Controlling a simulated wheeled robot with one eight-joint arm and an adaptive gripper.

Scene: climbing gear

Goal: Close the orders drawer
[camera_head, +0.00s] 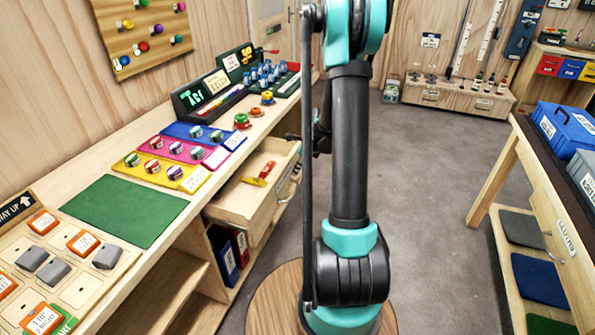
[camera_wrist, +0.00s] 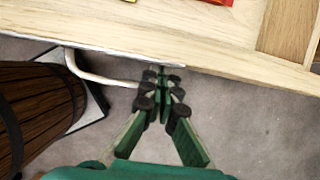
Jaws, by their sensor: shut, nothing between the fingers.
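A light wooden drawer (camera_head: 240,205) stands pulled open under the counter at left in the head view. Its front carries a metal handle and a small label too small to read. A red and yellow item (camera_head: 262,175) lies inside it. In the wrist view, the drawer's front edge (camera_wrist: 225,58) crosses the upper part, with its pale handle (camera_wrist: 105,80) at left. My gripper (camera_wrist: 164,82) is shut and empty, its fingertips right at the drawer front, beside the handle's right end. I cannot tell whether they touch. In the head view my arm largely hides the gripper.
The counter (camera_head: 160,260) above holds a green mat (camera_head: 125,210), coloured strips with tins, and small displays. Binders (camera_head: 230,258) stand on the shelf below the drawer. A workbench (camera_head: 545,170) with blue boxes stands at right. The grey floor (camera_head: 430,200) between is clear.

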